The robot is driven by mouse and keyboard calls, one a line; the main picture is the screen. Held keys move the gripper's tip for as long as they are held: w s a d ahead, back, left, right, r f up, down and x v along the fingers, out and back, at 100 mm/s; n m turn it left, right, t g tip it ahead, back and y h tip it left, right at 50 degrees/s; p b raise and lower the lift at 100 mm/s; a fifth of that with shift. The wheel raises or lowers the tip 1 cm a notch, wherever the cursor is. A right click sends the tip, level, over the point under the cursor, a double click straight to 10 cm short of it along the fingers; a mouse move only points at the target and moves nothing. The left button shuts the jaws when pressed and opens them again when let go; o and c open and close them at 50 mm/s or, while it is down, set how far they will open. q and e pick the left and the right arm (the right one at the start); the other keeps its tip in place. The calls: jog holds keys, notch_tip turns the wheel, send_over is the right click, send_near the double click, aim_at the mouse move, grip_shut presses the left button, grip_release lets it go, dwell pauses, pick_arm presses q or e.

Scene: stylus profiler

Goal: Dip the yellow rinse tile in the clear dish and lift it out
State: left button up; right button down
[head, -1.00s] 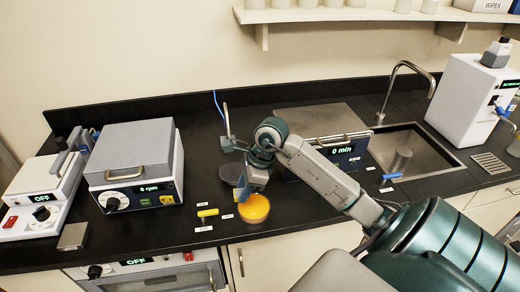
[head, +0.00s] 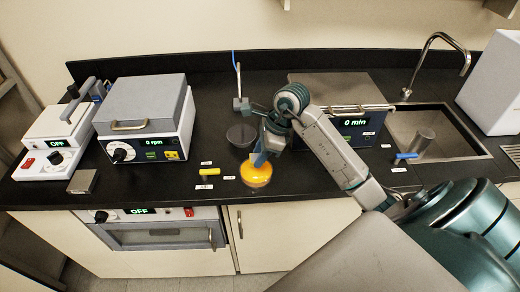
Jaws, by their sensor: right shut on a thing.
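A small yellow bar-shaped piece (head: 209,172), which looks like the yellow tile, lies on the black counter between small white labels. To its right is a round dish with glowing orange contents (head: 257,176). A dark, see-through dish (head: 241,135) stands behind it, probably the clear dish. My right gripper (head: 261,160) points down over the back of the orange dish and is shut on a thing. Blue-grey surfaces show at its tips, but I cannot tell finger from held piece, nor whether it touches the contents. My left gripper is out of view.
A thin stand (head: 240,104) rises behind the dishes. A box reading 0 rpm (head: 145,120) stands left, a 0 min unit (head: 350,130) right. A blue-handled piece (head: 407,156) lies near the sink (head: 465,150). The counter's front edge is close to the orange dish.

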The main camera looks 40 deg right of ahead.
aim_at(255, 175)
jog(key=shift+a+f, duration=0.1)
jog(key=shift+f, duration=0.7)
jog(key=shift+f+b, duration=0.55)
jog(key=shift+f, duration=0.2)
notch_tip(255, 175, down, 2)
jog(key=b, duration=0.3)
jog(key=shift+f, duration=0.1)
jog(key=shift+f+b, duration=0.35)
jog(key=shift+b, duration=0.05)
jog(key=shift+r, duration=0.1)
jog(key=shift+r+p, duration=1.75)
jog(key=shift+r, duration=2)
